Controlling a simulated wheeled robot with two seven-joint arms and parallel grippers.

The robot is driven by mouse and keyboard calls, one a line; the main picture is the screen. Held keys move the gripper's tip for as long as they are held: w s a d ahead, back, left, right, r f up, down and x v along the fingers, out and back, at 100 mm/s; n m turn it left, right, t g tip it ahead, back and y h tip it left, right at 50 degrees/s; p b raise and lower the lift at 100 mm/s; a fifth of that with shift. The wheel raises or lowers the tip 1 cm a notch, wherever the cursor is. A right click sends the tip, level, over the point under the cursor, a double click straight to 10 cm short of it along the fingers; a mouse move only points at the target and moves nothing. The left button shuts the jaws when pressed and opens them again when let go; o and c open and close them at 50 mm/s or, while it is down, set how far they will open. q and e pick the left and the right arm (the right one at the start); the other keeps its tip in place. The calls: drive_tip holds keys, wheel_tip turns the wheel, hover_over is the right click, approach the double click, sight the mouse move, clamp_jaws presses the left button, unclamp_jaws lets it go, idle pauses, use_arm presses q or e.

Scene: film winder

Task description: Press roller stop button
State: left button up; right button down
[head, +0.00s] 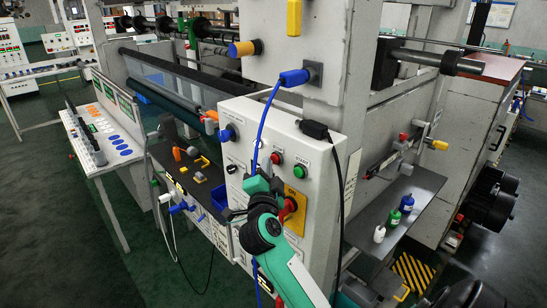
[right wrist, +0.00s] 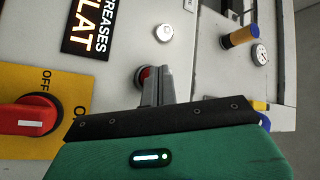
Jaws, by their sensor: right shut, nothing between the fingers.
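The control panel (head: 262,130) is a pale box on the machine's front. A red button (head: 276,158) sits on it, left of a green button (head: 300,171). My right gripper (head: 270,175) is in front of the panel, just below the red button, with its fingers shut and empty. In the right wrist view, the shut fingertips (right wrist: 158,70) overlap a red button (right wrist: 145,77) in a metal ring and partly hide it. I cannot tell whether they touch it. My left gripper is not in view.
A red rotary switch (head: 288,207) on a yellow plate is close to my right gripper; it also shows in the right wrist view (right wrist: 38,115). A blue cable (head: 264,120) hangs down the panel. A shelf with small bottles (head: 393,218) is at the right.

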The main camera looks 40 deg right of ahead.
drive_tip(key=shift+d+p, duration=0.45)
idle(0.7)
drive_tip(key=shift+a, duration=0.2)
drive_tip(key=shift+a+p, duration=0.4)
drive_tip(key=shift+a, duration=0.3)
drive_tip(key=shift+s+a+p, duration=0.15)
drive_tip(key=shift+a+p, duration=0.25)
drive_tip(key=shift+a, duration=0.85)
drive_tip(key=shift+s+a+p, duration=0.1)
drive_tip(key=shift+a+p, duration=0.25)
drive_tip(key=shift+a, duration=0.9)
